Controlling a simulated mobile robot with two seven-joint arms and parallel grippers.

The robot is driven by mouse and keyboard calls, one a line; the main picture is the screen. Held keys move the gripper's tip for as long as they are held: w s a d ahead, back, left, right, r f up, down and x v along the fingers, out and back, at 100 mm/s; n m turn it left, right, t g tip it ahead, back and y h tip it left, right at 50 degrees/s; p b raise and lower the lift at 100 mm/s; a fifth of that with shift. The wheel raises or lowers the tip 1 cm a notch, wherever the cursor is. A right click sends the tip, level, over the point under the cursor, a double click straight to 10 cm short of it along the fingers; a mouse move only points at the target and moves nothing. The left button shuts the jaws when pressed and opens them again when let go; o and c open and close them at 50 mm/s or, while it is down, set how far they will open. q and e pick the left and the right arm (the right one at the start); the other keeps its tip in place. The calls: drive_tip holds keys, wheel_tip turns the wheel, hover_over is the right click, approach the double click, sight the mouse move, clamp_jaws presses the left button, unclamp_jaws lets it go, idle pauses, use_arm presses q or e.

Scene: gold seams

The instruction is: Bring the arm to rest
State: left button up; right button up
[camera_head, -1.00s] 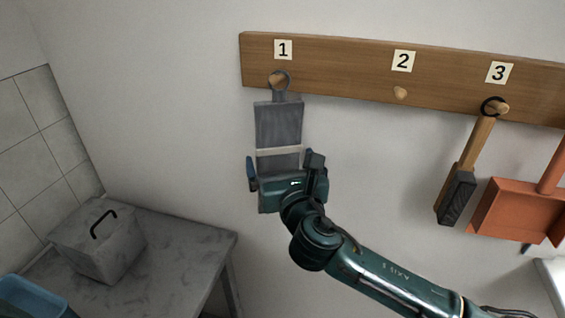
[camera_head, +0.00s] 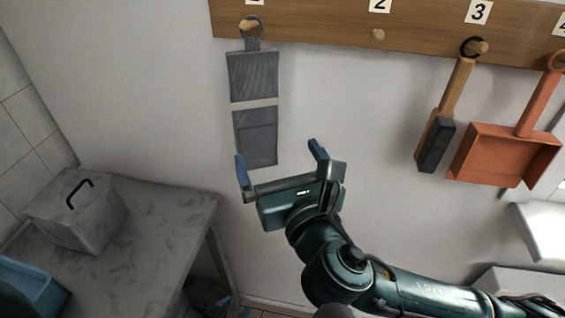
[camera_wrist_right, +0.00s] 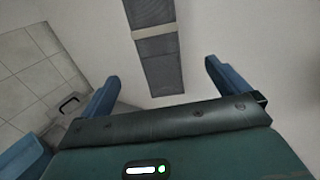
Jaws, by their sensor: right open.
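My right gripper (camera_head: 280,165) is open and empty in the head view, just below and to the right of a grey cloth (camera_head: 255,135). Its blue fingers stand wide apart. My left gripper is not in view.
A brush (camera_head: 437,140) hangs at peg 3 and an orange dustpan (camera_head: 505,150) hangs right of it. The peg under label 2 (camera_head: 378,34) is bare. At lower left, a grey lidded box (camera_head: 80,215) stands on a stone-topped table (camera_head: 170,215), near a blue bin (camera_head: 30,285).

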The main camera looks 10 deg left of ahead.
drive_tip(key=s+d+f+m+g+h, duration=0.25)
drive_tip(key=d+f+m, duration=0.5)
drive_tip(key=m, duration=0.55)
drive_tip(key=s+d+f+m+g+h, duration=0.1)
drive_tip(key=d+f+m+g+h, duration=0.3)
drive_tip(key=d+f+m, duration=0.6)
drive_tip(key=s+d+f+m+g+h, duration=0.1)
drive_tip(key=s+d+f+m+g, duration=0.3)
drive_tip(key=s+m, duration=0.35)
drive_tip(key=s+d+f+m+g+h, duration=0.15)
drive_tip(key=s+d+f+m, duration=0.25)
drive_tip(key=s+d+m, duration=0.4)
drive_tip(key=w+a+f+t+y, duration=0.3)
drive_tip(key=w+a+f+t, duration=0.3)
drive_tip(key=a+f, duration=0.1)
drive_tip(key=shift+w+f, duration=0.4)
drive_tip(key=shift+f, duration=0.3)
drive_tip(key=shift+a+m, duration=0.1)
drive_tip(key=shift+m, duration=0.15)
